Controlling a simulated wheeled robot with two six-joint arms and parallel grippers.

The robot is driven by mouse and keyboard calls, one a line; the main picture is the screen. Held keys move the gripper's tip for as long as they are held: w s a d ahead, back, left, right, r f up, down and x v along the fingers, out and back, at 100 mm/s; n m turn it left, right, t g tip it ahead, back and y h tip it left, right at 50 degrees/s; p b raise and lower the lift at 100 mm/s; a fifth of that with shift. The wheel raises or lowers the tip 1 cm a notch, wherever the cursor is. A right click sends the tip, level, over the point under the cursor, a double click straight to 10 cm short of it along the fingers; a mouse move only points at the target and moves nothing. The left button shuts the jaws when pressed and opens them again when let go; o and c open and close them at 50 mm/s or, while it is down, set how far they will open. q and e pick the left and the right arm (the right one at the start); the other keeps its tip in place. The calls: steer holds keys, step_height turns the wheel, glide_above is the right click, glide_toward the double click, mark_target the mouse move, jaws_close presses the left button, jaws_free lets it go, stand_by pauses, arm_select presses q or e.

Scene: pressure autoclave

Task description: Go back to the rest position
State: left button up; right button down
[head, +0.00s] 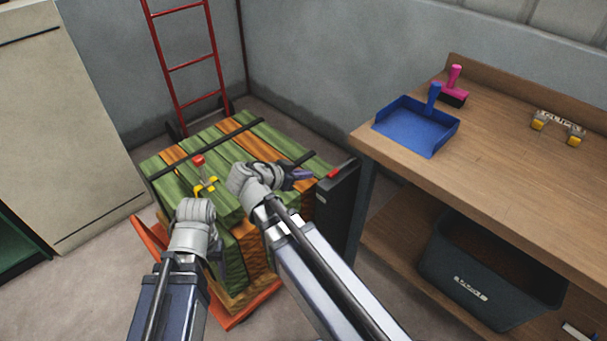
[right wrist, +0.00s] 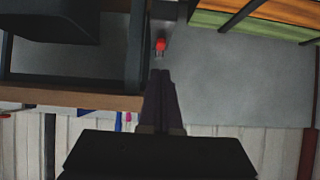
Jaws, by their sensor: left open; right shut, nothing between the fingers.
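My left gripper (head: 203,196) is at the near edge of a strapped stack of green and orange boards (head: 230,140). Its wrist hides most of its fingers. It is open, and I see nothing held in it. A small red-topped piece with yellow parts (head: 198,161) shows just beyond it over the stack. My right gripper (head: 301,174) is over the right part of the stack, its dark fingers shut and empty. The shut fingers also show in the right wrist view (right wrist: 161,100), pointing towards a small red piece (right wrist: 160,45). That red piece tops a dark post (head: 333,174) in the head view.
A wooden workbench (head: 500,165) stands at the right with a blue dustpan (head: 405,134), a pink-handled brush (head: 454,88) and a yellow-ended clamp-like item (head: 558,126). A dark bin (head: 480,285) sits beneath. A red ladder-like frame (head: 190,65) stands behind the stack. A pale cabinet (head: 60,130) is at left.

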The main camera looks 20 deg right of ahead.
steer(key=s+a+r+n+g+y+p, duration=0.2)
steer(key=s+a+r+n+y+p, duration=0.2)
steer(key=p, duration=0.8)
steer(key=s+a+r+n+g+y+p, duration=0.2)
steer(key=s+a+r+n+y+p, duration=0.3)
steer(key=s+a+r+n+p, duration=0.4)
steer(key=a+r+n+p, duration=0.1)
steer(key=a+n+p, duration=0.2)
steer(key=a+n, duration=0.1)
steer(key=shift+s+a+r+g+p, duration=0.3)
steer(key=shift+a+g+p, duration=0.1)
steer(key=shift+a, duration=0.25)
